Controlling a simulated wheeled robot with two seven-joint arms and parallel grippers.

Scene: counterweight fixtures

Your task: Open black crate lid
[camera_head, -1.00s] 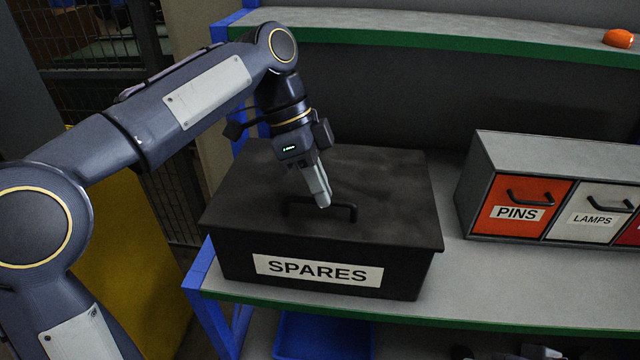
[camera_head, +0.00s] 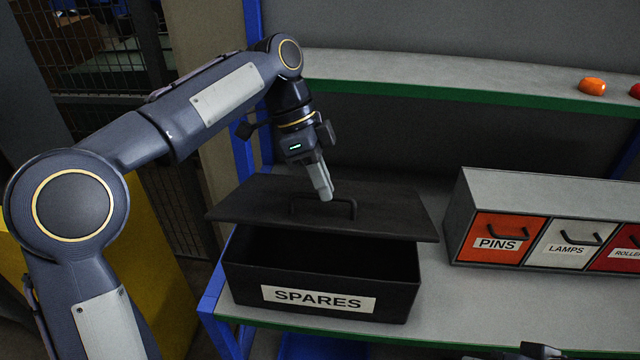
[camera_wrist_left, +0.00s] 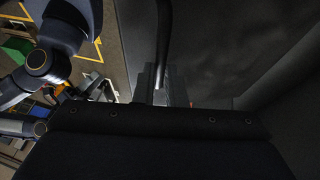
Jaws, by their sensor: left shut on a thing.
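The black crate (camera_head: 240,281) with the SPARES label stands on the grey shelf. Its black lid (camera_head: 255,199) is raised and tilted, with the front edge lifted clear of the crate's rim, and the dark inside shows below it. My left gripper (camera_head: 327,196) is shut on the lid's black bar handle (camera_head: 299,199). In the left wrist view the handle (camera_wrist_left: 164,40) runs down between the fingers (camera_wrist_left: 160,92), and the lid's dark surface (camera_wrist_left: 250,45) fills the right side.
A grey drawer unit (camera_head: 545,186) with PINS, LAMPS and another drawer stands right of the crate. A green-edged upper shelf (camera_head: 450,95) runs behind and above, with an orange item (camera_head: 592,86) on it. A blue post (camera_head: 252,40) is at the left.

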